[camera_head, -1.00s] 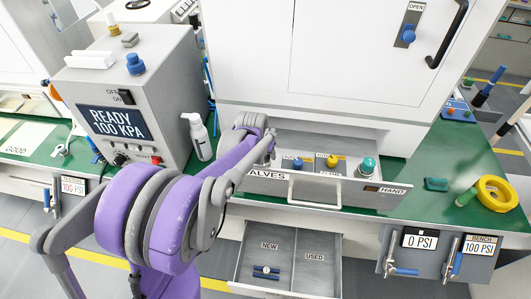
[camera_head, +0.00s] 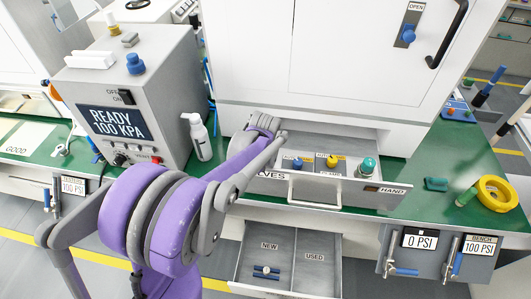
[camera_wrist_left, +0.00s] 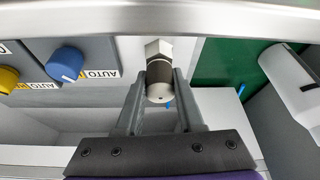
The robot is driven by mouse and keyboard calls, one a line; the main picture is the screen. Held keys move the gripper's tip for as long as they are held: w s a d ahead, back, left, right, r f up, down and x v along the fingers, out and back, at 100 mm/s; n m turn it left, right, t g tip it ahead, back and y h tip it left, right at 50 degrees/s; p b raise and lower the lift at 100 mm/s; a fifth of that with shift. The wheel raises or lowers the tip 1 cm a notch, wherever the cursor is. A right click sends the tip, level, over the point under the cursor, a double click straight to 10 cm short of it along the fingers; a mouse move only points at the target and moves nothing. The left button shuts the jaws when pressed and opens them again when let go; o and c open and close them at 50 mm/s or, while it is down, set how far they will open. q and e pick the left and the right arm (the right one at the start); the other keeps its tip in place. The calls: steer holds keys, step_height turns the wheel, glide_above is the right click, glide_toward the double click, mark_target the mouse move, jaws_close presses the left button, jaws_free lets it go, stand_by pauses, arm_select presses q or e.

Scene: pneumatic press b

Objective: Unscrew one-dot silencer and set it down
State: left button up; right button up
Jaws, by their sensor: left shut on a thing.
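In the left wrist view, a small grey cylindrical silencer (camera_wrist_left: 160,93) with a dark band and a dot on its end sits between the two fingers of my left gripper (camera_wrist_left: 160,82). The fingers are shut on it from both sides. A metallic hex fitting (camera_wrist_left: 158,49) lies directly in line behind it; I cannot tell whether the two are still threaded together. In the head view, my left arm's wrist (camera_head: 262,125) reaches into the left end of the open valve drawer, and its fingers and the silencer are hidden there. My right gripper is not in view.
Below, an open drawer has NEW and USED (camera_head: 315,270) compartments; a part (camera_head: 266,271) lies in NEW. A white bottle (camera_head: 199,137) stands left of my wrist.

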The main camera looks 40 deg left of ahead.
arm_select(q)
steer(key=n+g+y, duration=0.1)
steer(key=n, duration=0.3)
steer(key=shift+d+n, duration=0.1)
steer(key=shift+n, duration=0.3)
steer(key=n+g, duration=0.1)
steer(key=n, duration=0.1)
steer(key=shift+n+y, duration=0.4)
steer(key=o, duration=0.7)
steer(key=shift+o, duration=0.2)
steer(key=m+t, duration=0.1)
steer(key=m, duration=0.2)
steer(key=m+h, duration=0.1)
steer(key=m, duration=0.2)
steer(key=shift+t, duration=0.4)
steer(key=m+h, duration=0.1)
steer(key=m, duration=0.2)
steer(key=m+t+h, duration=0.1)
steer(key=m, duration=0.2)
